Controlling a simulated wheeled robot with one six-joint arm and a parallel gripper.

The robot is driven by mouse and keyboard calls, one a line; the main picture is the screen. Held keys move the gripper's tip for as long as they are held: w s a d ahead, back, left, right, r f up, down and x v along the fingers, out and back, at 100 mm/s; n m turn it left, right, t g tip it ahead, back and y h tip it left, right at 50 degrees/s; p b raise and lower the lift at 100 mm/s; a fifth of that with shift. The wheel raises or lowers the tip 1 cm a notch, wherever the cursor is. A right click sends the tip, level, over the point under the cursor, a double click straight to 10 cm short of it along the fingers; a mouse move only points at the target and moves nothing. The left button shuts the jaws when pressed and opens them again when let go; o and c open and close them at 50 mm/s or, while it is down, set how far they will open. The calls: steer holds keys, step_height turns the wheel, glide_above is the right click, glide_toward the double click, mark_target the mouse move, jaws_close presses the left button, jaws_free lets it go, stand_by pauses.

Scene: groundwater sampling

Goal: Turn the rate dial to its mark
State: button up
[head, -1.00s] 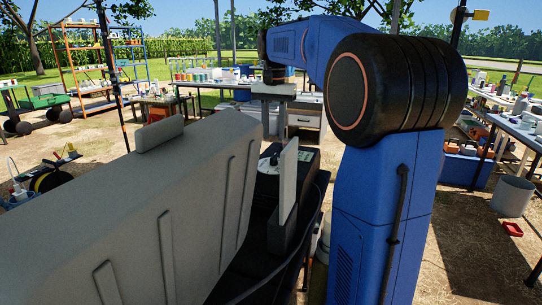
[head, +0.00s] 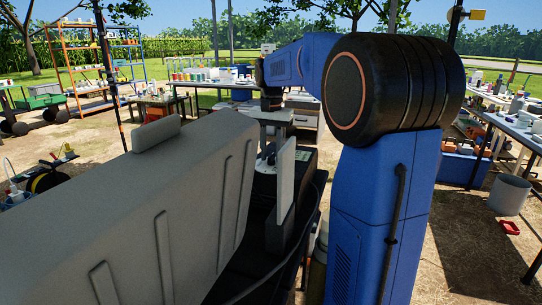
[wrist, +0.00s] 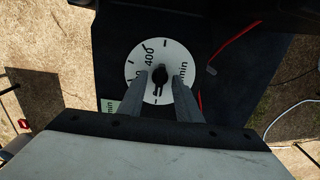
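The rate dial (wrist: 150,50) is a round white face with black ticks and the numeral 400, on a dark panel in the upper middle of the wrist view. A black knob (wrist: 159,75) sits at its centre. My gripper (wrist: 162,82) is open, its two grey fingertips on either side of the knob with visible gaps. I cannot tell how close the tips are in height. The fingers hide part of the lower dial face, and no target mark can be made out. In the head view the dial (head: 264,165) is small and partly hidden.
A red cable (wrist: 236,46) runs right of the dial. A large grey case lid (head: 130,215) and a thin upright panel (head: 286,185) stand close by in the head view. Tables with bottles stand farther back.

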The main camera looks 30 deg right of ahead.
jaws_close()
steer(key=m, duration=1.5)
steer(key=shift+m, duration=1.7)
